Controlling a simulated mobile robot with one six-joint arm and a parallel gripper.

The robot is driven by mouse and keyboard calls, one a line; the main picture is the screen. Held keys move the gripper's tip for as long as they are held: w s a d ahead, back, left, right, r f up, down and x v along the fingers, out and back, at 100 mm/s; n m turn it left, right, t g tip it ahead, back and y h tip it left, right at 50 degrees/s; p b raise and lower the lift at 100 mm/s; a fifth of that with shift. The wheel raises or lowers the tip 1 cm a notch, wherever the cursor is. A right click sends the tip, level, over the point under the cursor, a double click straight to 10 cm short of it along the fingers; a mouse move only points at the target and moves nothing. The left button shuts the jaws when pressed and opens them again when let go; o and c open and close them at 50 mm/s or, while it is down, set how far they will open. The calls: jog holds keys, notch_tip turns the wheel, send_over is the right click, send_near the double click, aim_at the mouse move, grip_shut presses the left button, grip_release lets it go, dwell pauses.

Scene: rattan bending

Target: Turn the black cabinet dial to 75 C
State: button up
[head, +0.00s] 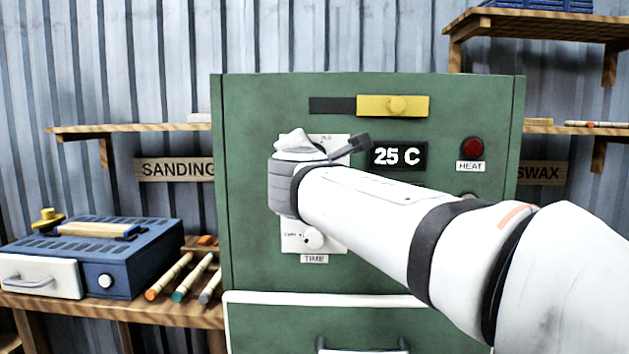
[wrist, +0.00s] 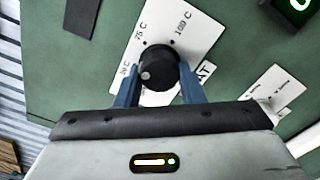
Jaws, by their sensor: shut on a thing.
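The black dial (wrist: 160,66) sits on a white scale plate (wrist: 193,20) in the wrist view. The plate carries temperature marks, including 75 C at the upper left of the dial. A pale dot on the dial's face is at its lower left. My gripper (wrist: 159,76) is shut on the dial, with one blue finger on each side. In the head view my gripper (head: 290,165) hides the dial. The display (head: 398,156) on the green cabinet (head: 460,110) reads 25 C.
A red button (head: 472,148) labelled HEAT is right of the display. A yellow slider (head: 392,106) is above it. A blue sanding box (head: 110,255) and several sticks (head: 168,277) lie on the left bench.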

jog(key=shift+r+m+b, duration=0.15)
jog(key=shift+m+b, duration=4.05)
jog(key=shift+m, duration=0.5)
jog(key=o, duration=1)
jog(key=s, duration=0.7)
jog(key=shift+s+a, duration=0.2)
jog(key=shift+s, duration=0.2)
